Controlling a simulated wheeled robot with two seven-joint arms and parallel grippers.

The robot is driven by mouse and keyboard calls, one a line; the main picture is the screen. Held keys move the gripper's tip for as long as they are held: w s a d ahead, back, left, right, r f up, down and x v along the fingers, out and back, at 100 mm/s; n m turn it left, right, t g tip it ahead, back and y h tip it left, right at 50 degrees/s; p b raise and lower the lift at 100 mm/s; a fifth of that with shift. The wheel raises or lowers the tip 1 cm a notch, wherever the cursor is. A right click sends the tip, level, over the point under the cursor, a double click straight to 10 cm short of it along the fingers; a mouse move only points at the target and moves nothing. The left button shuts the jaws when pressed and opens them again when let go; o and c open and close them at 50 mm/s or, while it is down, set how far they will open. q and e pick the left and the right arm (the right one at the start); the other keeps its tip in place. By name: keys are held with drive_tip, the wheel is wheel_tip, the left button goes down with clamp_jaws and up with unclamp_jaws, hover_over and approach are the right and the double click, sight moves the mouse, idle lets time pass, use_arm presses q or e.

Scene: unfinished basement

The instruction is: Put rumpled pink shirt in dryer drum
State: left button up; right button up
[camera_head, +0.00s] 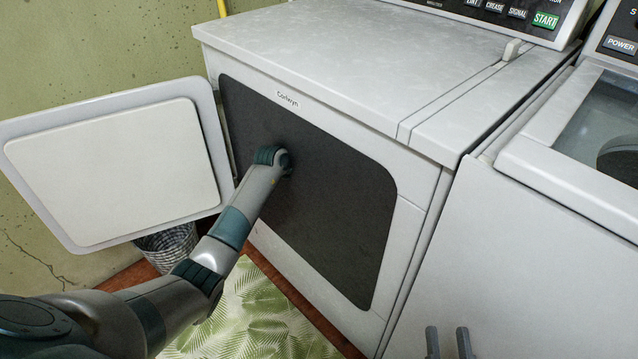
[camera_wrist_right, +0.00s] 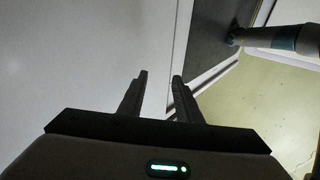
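The dryer (camera_head: 310,45) stands with its white door (camera_head: 110,170) swung open to the left. Its front opening (camera_head: 330,215) is dark, and the drum inside cannot be made out. My left arm reaches into this opening, and its gripper is hidden inside. The opening and my left arm also show in the right wrist view (camera_wrist_right: 205,45). My right gripper (camera_head: 448,335) is low in front of the white machine to the right of the dryer. Its two fingers stand apart with nothing between them in the right wrist view (camera_wrist_right: 160,78). No pink shirt is visible.
A washer (camera_head: 530,240) with a glass-topped lid stands close against the dryer's right side. A wire-like basket (camera_head: 168,248) is on the floor behind the open door. A leaf-patterned green rug (camera_head: 250,315) lies before the dryer. The dryer top is clear.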

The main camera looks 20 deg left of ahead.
use_arm(q)
drive_tip(key=shift+w+d, duration=0.15)
drive_tip(key=shift+w, duration=0.25)
use_arm(e)
drive_tip(key=shift+s+a+r+t, duration=0.1)
drive_tip(key=shift+s+r+t, duration=0.15)
drive_tip(key=shift+r+t, duration=0.4)
use_arm(q)
drive_tip(key=shift+f, duration=0.15)
use_arm(e)
drive_tip(key=shift+s+r, duration=0.1)
drive_tip(key=shift+r, duration=0.15)
use_arm(q)
drive_tip(key=shift+f+b, duration=0.6)
drive_tip(key=o, duration=0.9)
use_arm(e)
drive_tip(key=r, duration=0.1)
drive_tip(key=s+r+t+y, duration=0.1)
drive_tip(key=shift+s+r+t, duration=0.1)
drive_tip(key=shift+r+t, duration=0.15)
drive_tip(key=shift+r, duration=0.05)
